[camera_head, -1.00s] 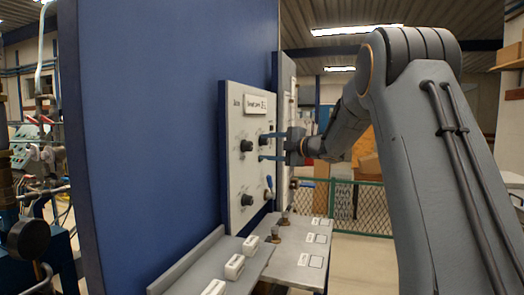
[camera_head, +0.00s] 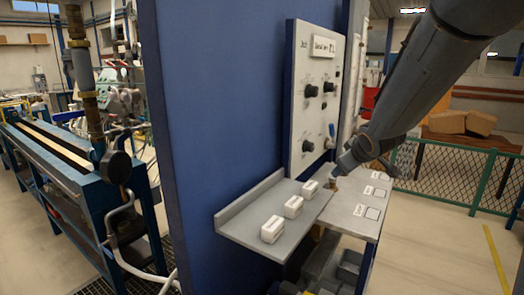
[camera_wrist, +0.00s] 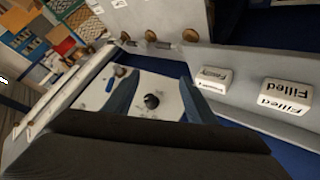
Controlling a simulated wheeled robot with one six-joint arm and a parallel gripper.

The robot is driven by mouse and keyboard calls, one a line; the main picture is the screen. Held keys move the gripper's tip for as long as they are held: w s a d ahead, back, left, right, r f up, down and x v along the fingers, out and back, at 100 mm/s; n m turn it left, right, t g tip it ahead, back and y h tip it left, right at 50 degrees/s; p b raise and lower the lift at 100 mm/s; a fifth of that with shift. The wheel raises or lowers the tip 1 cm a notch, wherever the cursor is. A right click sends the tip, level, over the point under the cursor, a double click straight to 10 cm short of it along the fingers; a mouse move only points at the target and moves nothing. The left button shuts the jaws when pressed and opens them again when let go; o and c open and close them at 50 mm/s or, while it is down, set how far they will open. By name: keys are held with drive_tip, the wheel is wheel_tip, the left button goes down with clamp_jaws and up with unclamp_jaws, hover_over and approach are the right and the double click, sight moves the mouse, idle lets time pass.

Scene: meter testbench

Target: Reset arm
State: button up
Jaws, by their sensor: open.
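My gripper (camera_wrist: 159,78) is open in the wrist view, with its two blue fingers apart and nothing held between them. A black knob (camera_wrist: 152,101) on a pale panel shows beyond the gap; I see no contact. In the head view my arm reaches in from the upper right. Its wrist end is in front of the right side of the test panel (camera_head: 298,140), above the bench. The fingers cannot be made out there. The upright grey panel carries several black knobs (camera_head: 310,91) and a lever with a blue handle (camera_head: 332,130).
A grey shelf (camera_head: 238,226) below the panel bears three white blocks (camera_head: 293,206); one block (camera_wrist: 285,96) reads "Filled". A bench with labelled squares (camera_head: 372,213) lies to its right. A blue wall (camera_head: 205,120) stands left. The floor at right is open before a green fence (camera_head: 487,178).

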drive_tip(key=s+a+f+m+g, duration=0.2)
drive_tip(key=s+f+g, duration=0.1)
drive_tip(key=s, duration=0.7)
drive_tip(key=s+a+f+m+g, duration=0.2)
drive_tip(key=s+f, duration=0.4)
drive_tip(key=s, duration=0.4)
drive_tip(key=s+a+f+m+g, duration=0.2)
drive_tip(key=s+a+f+g, duration=0.1)
drive_tip(key=s, duration=0.8)
wheel_tip(320, 180, down, 2)
drive_tip(key=shift+m+g+y, duration=0.3)
drive_tip(key=shift+g, duration=0.2)
